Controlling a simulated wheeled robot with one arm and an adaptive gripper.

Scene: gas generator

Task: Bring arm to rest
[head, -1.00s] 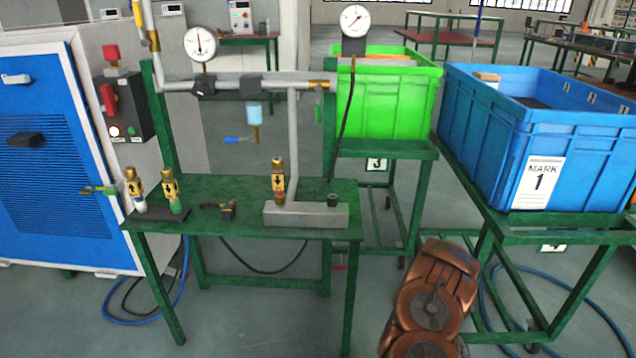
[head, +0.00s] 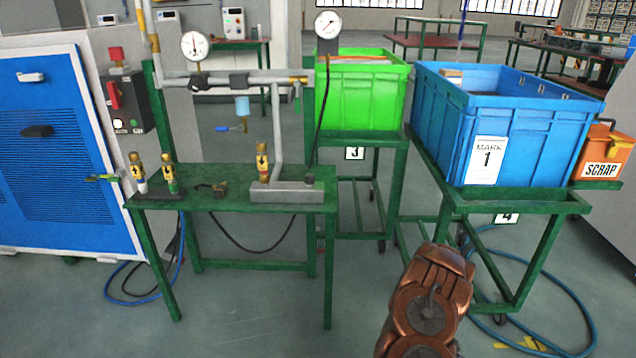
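My arm shows as a copper-coloured link (head: 432,300) at the lower right of the head view, in front of the blue crate's stand. It is folded low and close to my body. My gripper is outside the picture, so its fingers and anything in them cannot be seen.
A green workbench (head: 225,200) with pipes, gauges and brass valves stands left of centre. A green crate (head: 358,95) and a blue crate (head: 445,125) stand on trolleys behind and right. An orange scrap box (head: 604,152) is at far right. A blue hose (head: 572,290) lies on the floor.

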